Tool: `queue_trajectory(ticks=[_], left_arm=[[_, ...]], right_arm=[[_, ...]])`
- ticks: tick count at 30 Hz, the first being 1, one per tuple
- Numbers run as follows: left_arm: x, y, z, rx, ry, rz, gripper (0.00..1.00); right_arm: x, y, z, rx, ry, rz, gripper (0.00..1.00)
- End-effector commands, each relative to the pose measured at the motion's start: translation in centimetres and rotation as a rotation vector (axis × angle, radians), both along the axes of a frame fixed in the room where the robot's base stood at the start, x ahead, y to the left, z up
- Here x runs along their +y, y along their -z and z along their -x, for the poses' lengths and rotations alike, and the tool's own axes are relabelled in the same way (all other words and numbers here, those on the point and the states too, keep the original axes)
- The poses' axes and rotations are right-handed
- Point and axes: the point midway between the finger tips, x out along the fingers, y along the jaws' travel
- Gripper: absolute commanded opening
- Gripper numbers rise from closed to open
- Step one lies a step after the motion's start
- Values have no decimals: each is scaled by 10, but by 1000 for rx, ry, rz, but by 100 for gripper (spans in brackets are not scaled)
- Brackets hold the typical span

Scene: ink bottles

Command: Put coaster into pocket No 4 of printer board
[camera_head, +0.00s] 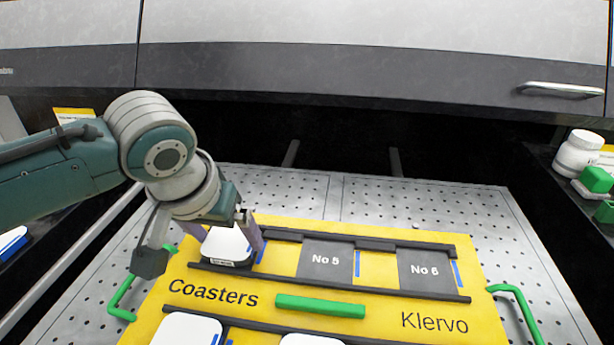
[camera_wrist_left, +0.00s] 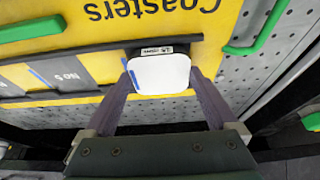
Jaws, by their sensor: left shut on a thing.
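The yellow printer board (camera_head: 380,317) lies on a perforated metal surface, printed "Coasters" and "Klervo". Its back row shows two empty grey pockets, No 5 (camera_head: 325,260) and No 6 (camera_head: 426,269). My left gripper (camera_head: 226,240) is shut on a white coaster (camera_head: 226,244) at the left end of that row, left of No 5. The coaster covers any pocket label there. In the left wrist view the coaster (camera_wrist_left: 160,74) sits between both fingers, over a dark patch with a small printed label at its edge. I cannot tell whether it is fully seated. My right gripper is not in view.
More white coasters (camera_head: 187,330) sit in the front row. A green bar (camera_head: 320,306) lies between the rows, and green handles (camera_head: 520,305) stand at the board's sides. White bottles (camera_head: 577,152) and green items (camera_head: 596,180) are at the right. A cabinet front hangs behind.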

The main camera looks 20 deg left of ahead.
Motion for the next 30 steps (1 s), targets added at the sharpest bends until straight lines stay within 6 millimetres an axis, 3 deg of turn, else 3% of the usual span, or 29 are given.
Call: queue_trajectory(ticks=[12, 13, 15, 23, 30], left_arm=[[0, 7, -1, -2, -1, 1, 26], [0, 7, 0, -1, 0, 1, 94], [0, 6, 0, -1, 0, 1, 100], [0, 3, 0, -2, 0, 0, 100], [-3, -31, 12, -3, 2, 1, 100]], right_arm=[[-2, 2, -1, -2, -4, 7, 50], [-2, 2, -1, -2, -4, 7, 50], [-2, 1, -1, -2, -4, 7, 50], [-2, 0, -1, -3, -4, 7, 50], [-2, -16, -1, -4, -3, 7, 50]])
